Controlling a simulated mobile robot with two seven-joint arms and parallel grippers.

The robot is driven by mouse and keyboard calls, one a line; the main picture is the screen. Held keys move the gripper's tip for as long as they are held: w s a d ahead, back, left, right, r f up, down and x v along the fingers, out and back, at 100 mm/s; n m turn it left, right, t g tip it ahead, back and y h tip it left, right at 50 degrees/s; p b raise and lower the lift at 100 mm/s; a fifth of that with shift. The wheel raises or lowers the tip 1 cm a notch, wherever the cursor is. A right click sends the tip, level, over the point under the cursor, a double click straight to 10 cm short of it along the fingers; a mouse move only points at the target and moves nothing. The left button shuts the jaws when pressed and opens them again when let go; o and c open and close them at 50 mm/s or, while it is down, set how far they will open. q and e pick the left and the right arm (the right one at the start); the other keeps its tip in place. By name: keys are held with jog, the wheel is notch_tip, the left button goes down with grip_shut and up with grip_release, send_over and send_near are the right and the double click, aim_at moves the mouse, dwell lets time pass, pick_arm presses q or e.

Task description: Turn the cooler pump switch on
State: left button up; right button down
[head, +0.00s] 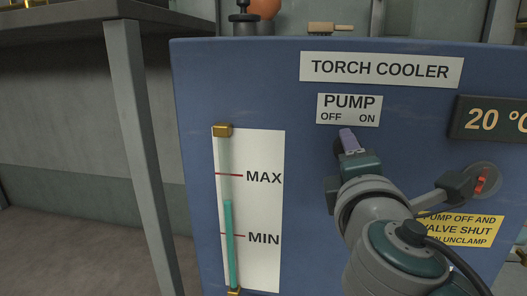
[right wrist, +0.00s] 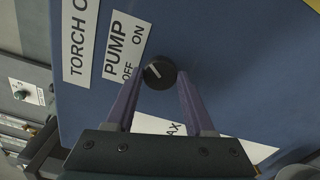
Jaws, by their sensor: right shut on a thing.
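The pump switch is a round black knob (right wrist: 159,72) with a pale mark, seen in the right wrist view just under the PUMP label (right wrist: 122,47) with its OFF and ON words. The mark slants to the upper left in that view; I cannot tell for sure which word it points at. My right gripper (head: 349,143) is at the knob, below the PUMP label (head: 349,108) in the head view. Its purple fingers (right wrist: 161,76) are shut on the knob, one on each side. In the head view the gripper hides the knob. My left gripper is not in view.
The blue cooler panel (head: 195,90) carries a level gauge (head: 229,235), filled between MIN and MAX. A 20 °C display (head: 495,120), a red-marked round fitting (head: 482,180) and a yellow sign (head: 480,228) are at the right. A table leg (head: 140,140) stands at the left.

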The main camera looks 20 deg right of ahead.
jog(key=shift+c, duration=1.3)
grip_release()
jog(key=p+v, duration=0.2)
jog(key=v, duration=0.8)
